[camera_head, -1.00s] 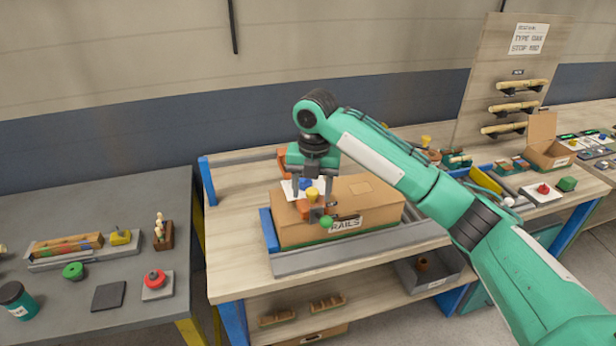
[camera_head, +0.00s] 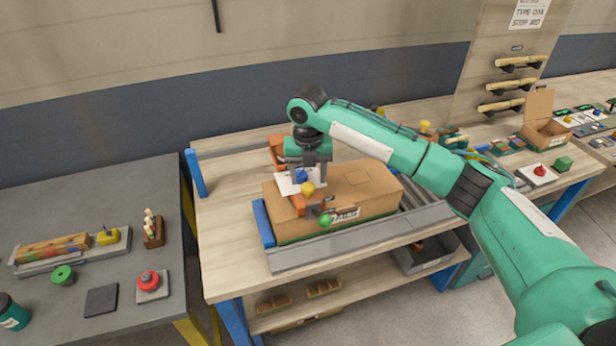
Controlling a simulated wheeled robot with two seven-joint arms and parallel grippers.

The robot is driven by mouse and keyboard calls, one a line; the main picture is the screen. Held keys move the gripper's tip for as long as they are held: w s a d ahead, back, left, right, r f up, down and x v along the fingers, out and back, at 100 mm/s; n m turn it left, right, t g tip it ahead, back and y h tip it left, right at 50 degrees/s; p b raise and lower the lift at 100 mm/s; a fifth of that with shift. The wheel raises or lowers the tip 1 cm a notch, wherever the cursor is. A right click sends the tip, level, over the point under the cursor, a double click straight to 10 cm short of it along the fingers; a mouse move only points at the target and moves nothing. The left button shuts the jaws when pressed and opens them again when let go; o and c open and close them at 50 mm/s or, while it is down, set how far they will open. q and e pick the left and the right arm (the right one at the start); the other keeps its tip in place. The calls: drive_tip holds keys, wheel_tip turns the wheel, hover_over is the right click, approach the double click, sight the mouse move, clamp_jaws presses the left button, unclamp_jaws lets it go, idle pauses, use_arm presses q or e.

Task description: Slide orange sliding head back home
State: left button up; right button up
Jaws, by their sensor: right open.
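The orange sliding head (camera_head: 303,201) sits over the top of the cardboard box (camera_head: 365,200), near its left end. A yellow knob (camera_head: 307,188), a blue knob (camera_head: 301,175) and a green knob (camera_head: 324,220) show around it. My right gripper (camera_head: 308,183) points down directly above the head, with its fingers apart on either side of the knobs. It is open; whether a finger touches the head cannot be told. The gripper hides part of the head. My left gripper is not in view.
The box stands on a grey roller bed (camera_head: 428,212) with a blue end stop (camera_head: 263,224). An orange upright part (camera_head: 277,146) stands behind. A grey table (camera_head: 60,212) with small parts is at left. My right arm crosses the bench's right side.

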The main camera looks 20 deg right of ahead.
drive_tip(key=shift+s+f, duration=0.1)
drive_tip(key=shift+f, duration=1.35)
drive_tip(key=shift+c, duration=0.4)
clamp_jaws()
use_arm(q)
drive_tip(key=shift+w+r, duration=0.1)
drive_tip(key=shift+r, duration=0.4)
use_arm(e)
drive_tip(key=shift+a, duration=0.1)
